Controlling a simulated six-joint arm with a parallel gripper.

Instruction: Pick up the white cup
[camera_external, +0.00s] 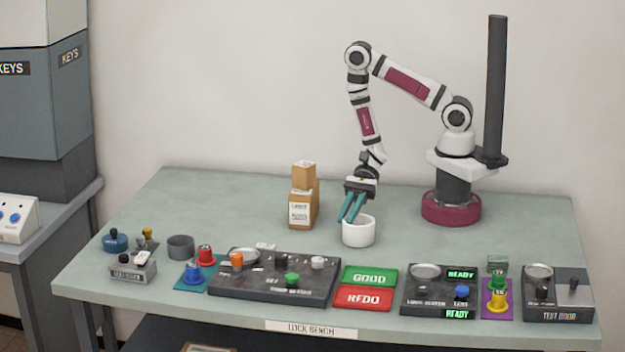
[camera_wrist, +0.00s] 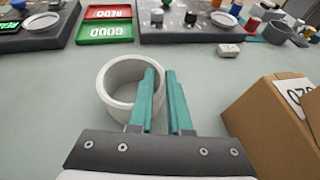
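The white cup (camera_external: 359,233) stands upright on the bench in the external view. In the wrist view the cup (camera_wrist: 108,88) is a round, empty-looking cup just left of the fingers. My gripper (camera_external: 346,220) points down at its rim, with teal fingers close together and a narrow gap between them. In the wrist view my gripper (camera_wrist: 161,72) has its left finger overlapping the cup's right wall and its right finger outside the cup. I cannot tell whether the wall is pinched between them.
Cardboard boxes (camera_external: 302,201) stand left of the cup; one box (camera_wrist: 270,120) is close on the right in the wrist view. Control panels (camera_external: 275,279) and the green GOOD plate (camera_external: 369,277) line the front edge. Bench right of the cup is clear.

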